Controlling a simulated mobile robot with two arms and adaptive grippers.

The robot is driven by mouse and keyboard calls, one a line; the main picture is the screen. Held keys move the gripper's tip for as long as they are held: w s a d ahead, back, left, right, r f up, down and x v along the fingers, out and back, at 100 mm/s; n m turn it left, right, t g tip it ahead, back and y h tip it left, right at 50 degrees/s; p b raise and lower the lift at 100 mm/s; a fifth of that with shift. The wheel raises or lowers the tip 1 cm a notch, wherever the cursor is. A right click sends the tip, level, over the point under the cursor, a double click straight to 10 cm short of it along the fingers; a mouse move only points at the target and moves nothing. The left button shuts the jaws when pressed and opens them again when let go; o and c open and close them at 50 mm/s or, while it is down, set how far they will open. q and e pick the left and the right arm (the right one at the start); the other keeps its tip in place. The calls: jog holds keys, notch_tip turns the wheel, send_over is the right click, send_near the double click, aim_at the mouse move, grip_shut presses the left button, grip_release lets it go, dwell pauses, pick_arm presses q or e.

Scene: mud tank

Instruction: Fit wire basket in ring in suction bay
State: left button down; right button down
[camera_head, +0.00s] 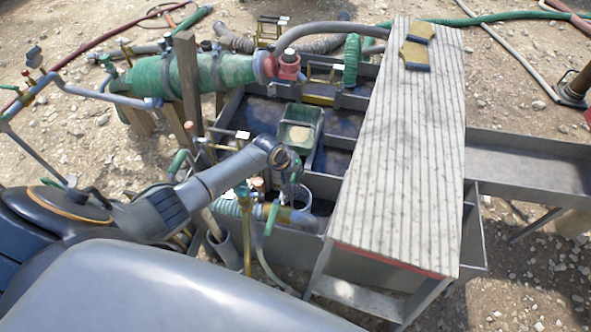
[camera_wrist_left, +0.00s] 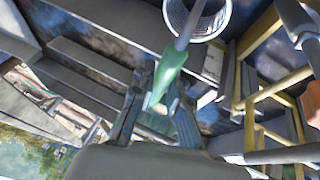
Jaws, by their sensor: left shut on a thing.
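My left gripper (camera_head: 292,182) reaches down over the front part of the tank in the head view. In the left wrist view its fingers (camera_wrist_left: 157,118) are shut on a green handle (camera_wrist_left: 170,62). A grey rod runs from this handle up to a pale, round, mesh-like wire basket (camera_wrist_left: 197,18) at the top edge. Whether rod and basket are joined is unclear. In the head view a pale round rim (camera_head: 304,196) shows just beside and below the gripper; I cannot tell whether it is the basket or the ring. My right gripper is not in view.
The grey tank (camera_head: 334,160) has several compartments. A green box (camera_head: 299,127) sits in it behind my gripper. A ribbed board (camera_head: 404,140) covers its right side, with gloves (camera_head: 417,47) on top. Pipes and a ribbed hose (camera_head: 228,207) crowd the tank's near left.

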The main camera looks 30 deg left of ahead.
pick_arm(q)
jog(key=shift+f, duration=0.2)
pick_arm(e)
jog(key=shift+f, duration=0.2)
pick_arm(q)
jog(key=c, duration=1.3)
grip_release()
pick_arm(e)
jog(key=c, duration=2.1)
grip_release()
pick_arm(q)
jog(key=shift+o, duration=0.2)
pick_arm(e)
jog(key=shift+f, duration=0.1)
pick_arm(q)
jog(key=shift+s+r, duration=0.2)
jog(key=shift+r, duration=0.15)
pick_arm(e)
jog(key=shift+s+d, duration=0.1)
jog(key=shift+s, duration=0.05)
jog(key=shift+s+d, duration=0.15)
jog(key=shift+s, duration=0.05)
pick_arm(q)
jog(key=v, duration=0.7)
jog(key=shift+a+r, duration=0.1)
jog(key=shift+r, duration=0.05)
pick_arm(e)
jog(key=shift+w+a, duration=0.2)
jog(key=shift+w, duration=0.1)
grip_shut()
